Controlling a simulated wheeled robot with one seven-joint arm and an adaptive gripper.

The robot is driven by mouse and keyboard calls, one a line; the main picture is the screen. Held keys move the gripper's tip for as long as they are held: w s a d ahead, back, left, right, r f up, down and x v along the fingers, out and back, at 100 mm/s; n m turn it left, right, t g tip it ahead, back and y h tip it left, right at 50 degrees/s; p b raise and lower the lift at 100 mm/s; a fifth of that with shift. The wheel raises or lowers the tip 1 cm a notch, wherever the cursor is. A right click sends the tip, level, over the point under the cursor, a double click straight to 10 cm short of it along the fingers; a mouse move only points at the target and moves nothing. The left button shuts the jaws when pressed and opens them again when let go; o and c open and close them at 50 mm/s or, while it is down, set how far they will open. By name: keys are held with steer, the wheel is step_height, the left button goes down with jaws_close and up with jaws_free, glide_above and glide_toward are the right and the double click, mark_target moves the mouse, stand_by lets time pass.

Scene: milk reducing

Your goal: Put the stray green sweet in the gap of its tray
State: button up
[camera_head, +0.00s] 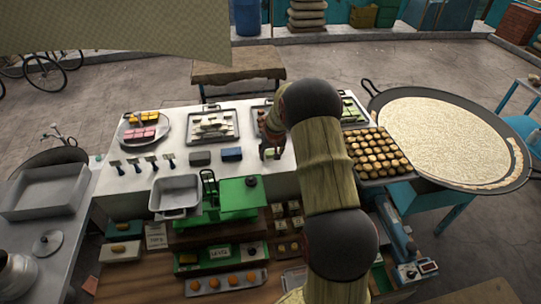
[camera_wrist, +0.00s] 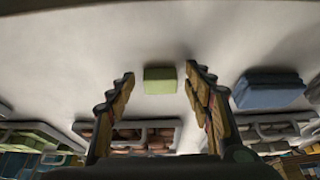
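The stray green sweet (camera_wrist: 160,80) is a small pale green block on the white counter in the wrist view. My gripper (camera_wrist: 160,72) is open, with one finger on each side of the sweet and clear space between; I cannot tell the height left above it. The tray of green sweets (camera_head: 367,122) is at the back right, partly hidden by my arm. It also shows at the left of the wrist view (camera_wrist: 68,146). Its gap is not clear.
A blue block (camera_head: 231,154) and a dark block (camera_head: 200,158) lie left of my gripper. Behind are a tray of brown sweets (camera_wrist: 180,135) and a tray of pale sweets (camera_head: 236,137). A green scale (camera_head: 240,196) stands in front.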

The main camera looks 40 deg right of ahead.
steer(key=c, duration=1)
